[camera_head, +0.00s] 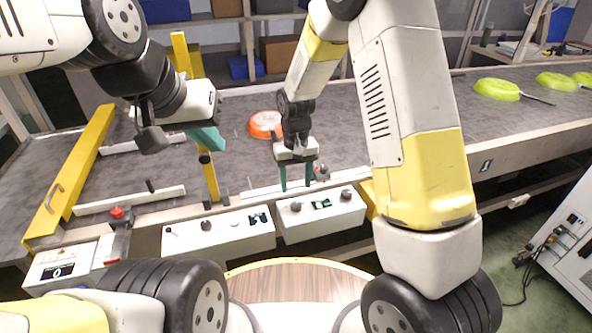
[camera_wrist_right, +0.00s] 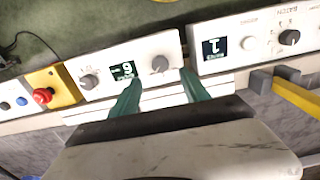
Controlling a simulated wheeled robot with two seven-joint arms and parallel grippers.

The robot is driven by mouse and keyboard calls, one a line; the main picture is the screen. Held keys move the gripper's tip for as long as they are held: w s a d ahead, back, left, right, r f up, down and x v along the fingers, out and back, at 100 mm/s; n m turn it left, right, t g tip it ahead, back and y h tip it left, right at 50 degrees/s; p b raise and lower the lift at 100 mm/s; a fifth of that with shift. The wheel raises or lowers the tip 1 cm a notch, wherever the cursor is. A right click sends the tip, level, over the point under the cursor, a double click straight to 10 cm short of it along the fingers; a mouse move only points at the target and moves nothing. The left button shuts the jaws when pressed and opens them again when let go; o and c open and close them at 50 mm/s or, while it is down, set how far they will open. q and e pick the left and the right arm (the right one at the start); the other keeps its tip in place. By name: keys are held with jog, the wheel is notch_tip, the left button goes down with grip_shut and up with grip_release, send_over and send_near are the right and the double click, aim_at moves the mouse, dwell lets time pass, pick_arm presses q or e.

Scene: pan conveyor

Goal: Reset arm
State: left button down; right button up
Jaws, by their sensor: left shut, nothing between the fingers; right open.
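My left gripper (camera_head: 206,139) hangs above the left part of the conveyor, near a yellow post, with its teal fingers together and nothing in them. My right gripper (camera_head: 297,176) points down by the conveyor's front edge, just above a white control box (camera_head: 321,212). Its two teal fingers are apart and empty. In the right wrist view the open right gripper (camera_wrist_right: 158,90) has its fingertips near the lower edge of the control box (camera_wrist_right: 112,69), which shows a small display and knobs.
An orange pan (camera_head: 265,125) lies on the grey conveyor (camera_head: 350,130) behind my right gripper. Green pans (camera_head: 496,89) lie at the far right. A second control box (camera_head: 218,234) is beside the first.

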jog(key=s+d+r+m+t+y, duration=0.1)
jog(key=s+d+r, duration=0.25)
jog(key=r, duration=0.55)
jog(key=s+d+r+m+t+y, duration=0.1)
jog(key=s+d+r+t, duration=0.15)
jog(key=d+r, duration=0.45)
jog(key=s+d+r+t, duration=0.2)
jog(key=s+d+r, duration=0.1)
jog(key=s+r, duration=0.7)
jog(key=s, duration=0.4)
jog(key=shift+d+r+m+t, duration=0.25)
jog(key=shift+d+m+t, duration=0.1)
jog(key=shift+d+m, duration=0.05)
